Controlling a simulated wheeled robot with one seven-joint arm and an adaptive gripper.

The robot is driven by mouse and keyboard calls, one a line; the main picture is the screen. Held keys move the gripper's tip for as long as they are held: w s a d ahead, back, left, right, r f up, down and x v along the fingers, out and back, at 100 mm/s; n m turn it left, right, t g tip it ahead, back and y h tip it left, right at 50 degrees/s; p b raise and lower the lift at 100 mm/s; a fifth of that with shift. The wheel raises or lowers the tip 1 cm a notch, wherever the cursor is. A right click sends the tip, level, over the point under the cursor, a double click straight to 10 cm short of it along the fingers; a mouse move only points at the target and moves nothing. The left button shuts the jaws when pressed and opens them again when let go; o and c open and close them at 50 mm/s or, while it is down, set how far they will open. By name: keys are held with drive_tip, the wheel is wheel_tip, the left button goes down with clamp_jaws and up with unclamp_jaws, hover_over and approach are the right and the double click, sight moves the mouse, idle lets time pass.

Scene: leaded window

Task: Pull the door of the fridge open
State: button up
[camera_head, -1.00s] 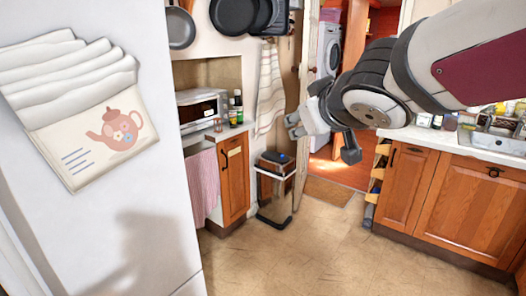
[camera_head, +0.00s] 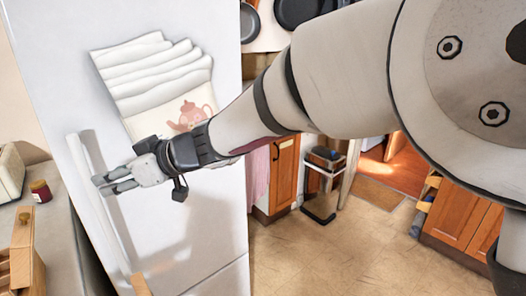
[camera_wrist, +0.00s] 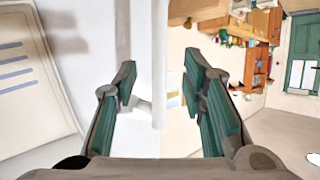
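The white fridge (camera_head: 190,235) stands in the middle left of the head view, its door shut. A long white bar handle (camera_head: 83,160) runs down the left side of the door. My gripper (camera_head: 106,184) is in front of the door at the handle, with its fingers pointing left. The wrist view also shows my gripper (camera_wrist: 160,78), open, one finger on each side of the picture. The handle (camera_wrist: 159,65) appears upright between the fingers, with a gap to each. I cannot tell how deep the handle lies between them.
A towel-like holder with a teapot picture (camera_head: 160,85) is on the door beside my arm. A counter (camera_head: 50,225) with a red-lidded jar (camera_head: 41,191) and a wooden box (camera_head: 25,258) lies left of the fridge. The floor (camera_head: 310,260) in front is clear.

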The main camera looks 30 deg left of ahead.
sight(90, 185)
drive_tip(key=p+x, duration=0.1)
drive_tip(key=x, duration=0.8)
drive_tip(key=shift+s+a+f, duration=0.1)
drive_tip(key=shift+a+f, duration=0.05)
drive_tip(key=shift+a, duration=0.1)
clamp_jaws()
